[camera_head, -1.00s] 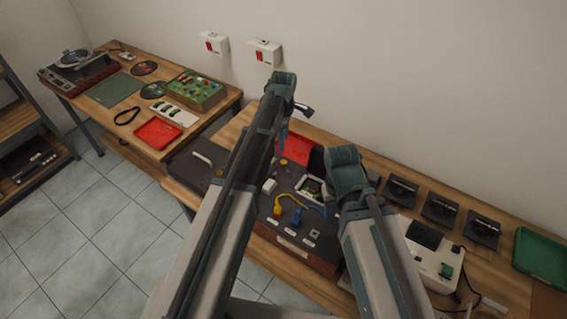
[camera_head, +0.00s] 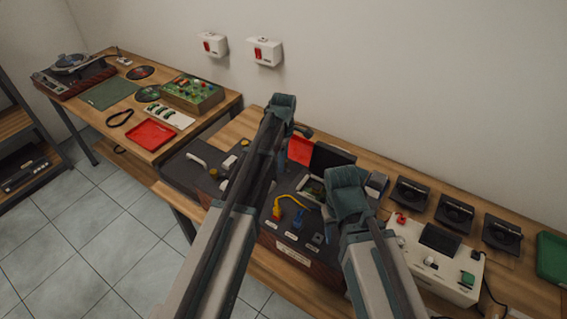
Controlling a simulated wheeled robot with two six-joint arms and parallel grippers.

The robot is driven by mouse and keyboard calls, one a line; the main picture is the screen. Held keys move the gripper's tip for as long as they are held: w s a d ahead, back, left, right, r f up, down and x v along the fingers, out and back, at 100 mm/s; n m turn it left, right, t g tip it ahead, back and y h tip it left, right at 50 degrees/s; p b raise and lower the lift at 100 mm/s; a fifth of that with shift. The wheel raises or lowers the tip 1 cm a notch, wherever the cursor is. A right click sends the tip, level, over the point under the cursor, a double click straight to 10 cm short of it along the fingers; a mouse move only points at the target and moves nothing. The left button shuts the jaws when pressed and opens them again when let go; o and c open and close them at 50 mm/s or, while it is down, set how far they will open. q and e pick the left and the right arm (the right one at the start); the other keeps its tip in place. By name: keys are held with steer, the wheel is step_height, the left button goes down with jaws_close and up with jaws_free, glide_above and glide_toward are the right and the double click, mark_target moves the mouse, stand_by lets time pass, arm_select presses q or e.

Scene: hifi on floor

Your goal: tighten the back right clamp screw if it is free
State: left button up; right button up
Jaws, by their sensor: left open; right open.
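A dark work unit (camera_head: 305,248) stands on the right bench, with yellow knobs on its left part: one near (camera_head: 213,172) and one further back (camera_head: 245,142). I cannot tell which of these is a clamp screw, and my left arm covers the area to their right, so the back right one is not clearly visible. My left gripper (camera_head: 300,131) is open and empty above the back of this unit. My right gripper (camera_head: 340,215) is open and empty above its right part, seen from behind, with its fingers mostly hidden. Neither visibly touches anything.
A yellow cable (camera_head: 290,199) and a blue plug (camera_head: 297,219) lie on the unit. A red tray (camera_head: 300,150) is behind it. A white box (camera_head: 450,278) and several black fan-like units (camera_head: 455,213) stand to the right. The left bench holds a turntable (camera_head: 75,72).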

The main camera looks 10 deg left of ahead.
arm_select(q)
jaws_close()
stand_by(0.5)
steer(key=m, duration=1.6)
steer(key=shift+m, duration=0.4)
steer(key=m, duration=0.4)
steer(key=shift+m, duration=0.7)
